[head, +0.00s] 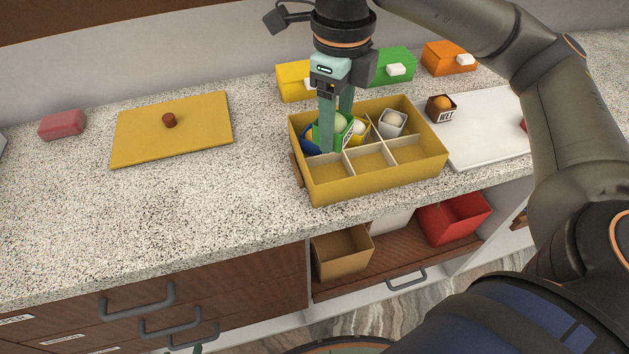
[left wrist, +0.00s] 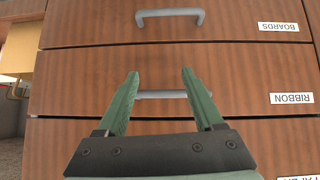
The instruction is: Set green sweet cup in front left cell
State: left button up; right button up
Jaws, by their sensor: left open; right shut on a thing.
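My right gripper (head: 336,125) points down and is shut on the green sweet cup (head: 346,138), which holds a pale green ball. The cup is over the left part of the yellow divided box (head: 381,182); whether it touches the box is hard to tell. The front left cell (head: 325,168) is partly hidden by a finger and looks empty. The front middle and front right cells are empty. In the back row are a blue cup (head: 309,140), partly hidden, a yellow cup (head: 359,131) and a white cup (head: 392,123). My left gripper (left wrist: 161,95) is open and empty before the drawers.
A yellow lid (head: 190,135) with a brown knob lies left of the box. Yellow, green (head: 396,63) and orange (head: 449,57) boxes stand behind. The front left counter is clear.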

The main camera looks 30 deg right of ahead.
notch_tip(320, 180, down, 10)
dwell(0.6)
jog(key=shift+f+b, duration=0.1)
jog(key=shift+b, duration=0.25)
jog(key=shift+f, duration=0.15)
jog(key=o, duration=1.1)
notch_tip(320, 180, up, 13)
jog(key=shift+f+p, duration=0.2)
jog(key=shift+p, duration=0.25)
